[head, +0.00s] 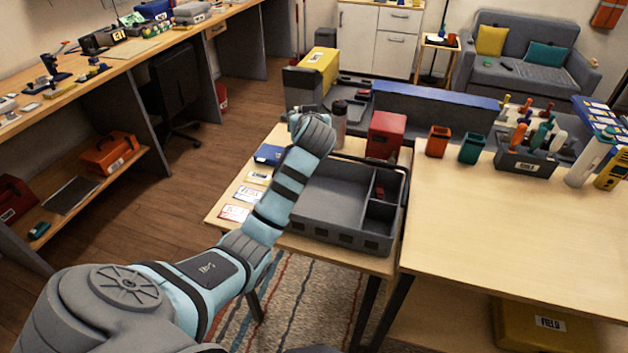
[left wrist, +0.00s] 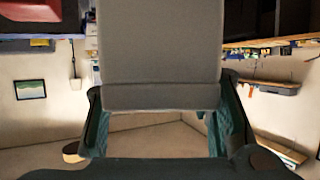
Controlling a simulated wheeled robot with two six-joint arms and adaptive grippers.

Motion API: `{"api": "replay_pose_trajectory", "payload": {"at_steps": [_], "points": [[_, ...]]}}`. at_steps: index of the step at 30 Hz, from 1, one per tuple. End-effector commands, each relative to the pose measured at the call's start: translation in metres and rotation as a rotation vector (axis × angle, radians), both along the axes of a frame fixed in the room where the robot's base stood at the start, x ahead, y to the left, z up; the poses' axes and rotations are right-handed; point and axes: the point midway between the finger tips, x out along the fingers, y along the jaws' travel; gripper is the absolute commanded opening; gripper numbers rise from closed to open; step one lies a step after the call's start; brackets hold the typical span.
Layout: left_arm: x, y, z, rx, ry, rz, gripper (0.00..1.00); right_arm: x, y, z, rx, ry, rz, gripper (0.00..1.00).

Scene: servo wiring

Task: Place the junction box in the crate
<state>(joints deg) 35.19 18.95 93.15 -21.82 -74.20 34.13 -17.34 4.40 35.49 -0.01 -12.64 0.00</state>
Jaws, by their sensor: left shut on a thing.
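The junction box (head: 303,90) is a plain grey box at the upper middle of the head view, just beyond my left wrist. In the left wrist view its grey face (left wrist: 160,55) fills the upper middle, between the two fingers. My left gripper (head: 300,109) is shut on it; the wrist hides most of the fingers in the head view, but both show in the left wrist view (left wrist: 160,115). The grey crate (head: 318,232) stands on the small table, nearer than the box, with a large open compartment and smaller ones at right. My right gripper is not in view.
A small red item (head: 380,192) lies in a right compartment of the crate. A dark bottle (head: 339,122) and a red box (head: 387,134) stand behind the crate. A yellow box (head: 320,66) is behind the junction box. Labelled cards (head: 234,213) lie left of the crate.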

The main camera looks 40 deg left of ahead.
Motion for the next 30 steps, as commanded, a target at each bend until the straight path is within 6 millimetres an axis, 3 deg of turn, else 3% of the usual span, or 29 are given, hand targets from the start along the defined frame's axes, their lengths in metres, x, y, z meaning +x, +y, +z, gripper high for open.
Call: {"api": "replay_pose_trajectory", "payload": {"at_steps": [1,3,8,11,18,30], "points": [[-0.006,-0.006,0.022,0.011,-0.001,-0.085,0.12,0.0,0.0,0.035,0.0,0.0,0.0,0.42],[-0.014,-0.022,0.028,0.014,-0.009,-0.216,0.12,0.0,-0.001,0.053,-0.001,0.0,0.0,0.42],[-0.028,-0.052,0.024,0.006,-0.019,-0.394,0.12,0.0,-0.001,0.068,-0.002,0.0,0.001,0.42],[-0.03,-0.055,-0.006,0.0,-0.017,-0.409,0.12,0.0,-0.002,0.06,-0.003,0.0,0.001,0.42],[-0.03,-0.055,-0.102,-0.004,-0.016,-0.406,0.12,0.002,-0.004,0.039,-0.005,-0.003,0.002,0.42],[-0.029,-0.055,-0.176,-0.001,-0.02,-0.404,0.12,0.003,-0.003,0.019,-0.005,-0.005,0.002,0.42]]}}
